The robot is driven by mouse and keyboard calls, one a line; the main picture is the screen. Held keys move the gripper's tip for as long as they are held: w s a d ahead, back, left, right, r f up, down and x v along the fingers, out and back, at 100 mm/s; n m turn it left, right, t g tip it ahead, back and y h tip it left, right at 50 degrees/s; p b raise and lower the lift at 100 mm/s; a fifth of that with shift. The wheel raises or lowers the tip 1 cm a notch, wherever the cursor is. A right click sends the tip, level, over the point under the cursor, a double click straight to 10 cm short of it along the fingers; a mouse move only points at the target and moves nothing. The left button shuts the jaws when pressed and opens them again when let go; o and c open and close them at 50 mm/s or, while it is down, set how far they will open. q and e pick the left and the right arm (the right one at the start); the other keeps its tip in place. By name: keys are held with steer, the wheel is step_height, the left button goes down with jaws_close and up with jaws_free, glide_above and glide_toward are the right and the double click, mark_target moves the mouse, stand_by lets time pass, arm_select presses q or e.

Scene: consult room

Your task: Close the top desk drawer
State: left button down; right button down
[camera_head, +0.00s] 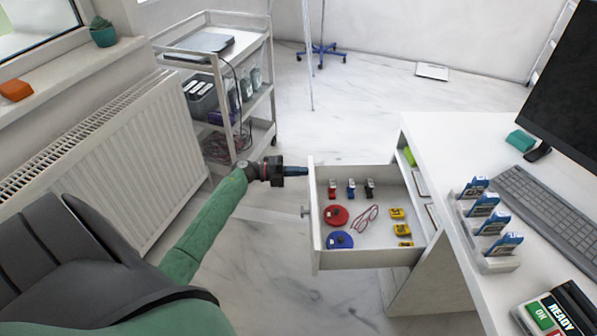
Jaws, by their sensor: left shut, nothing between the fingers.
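The top desk drawer (313,218) is pulled out to the left from the white desk (452,150). Its round knob (304,211) is on the front panel, facing left. Inside lie a red disc, a blue disc, pink glasses, several small yellow items and small bottles. My left gripper (302,171) is shut and empty. In the picture it is at the far end of the drawer front, with its tips close to the panel's upper edge; I cannot tell whether they touch. My right gripper is not in view.
On the desk are a keyboard (548,213), a monitor (565,90), a rack of blue packs (490,262) and a teal block (520,140). A white trolley (213,70) and a radiator (110,165) stand to the left.

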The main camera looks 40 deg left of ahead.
arm_select(q)
steer(key=x, duration=2.5)
steer(key=shift+w+d, duration=0.3)
steer(key=shift+x, duration=0.9)
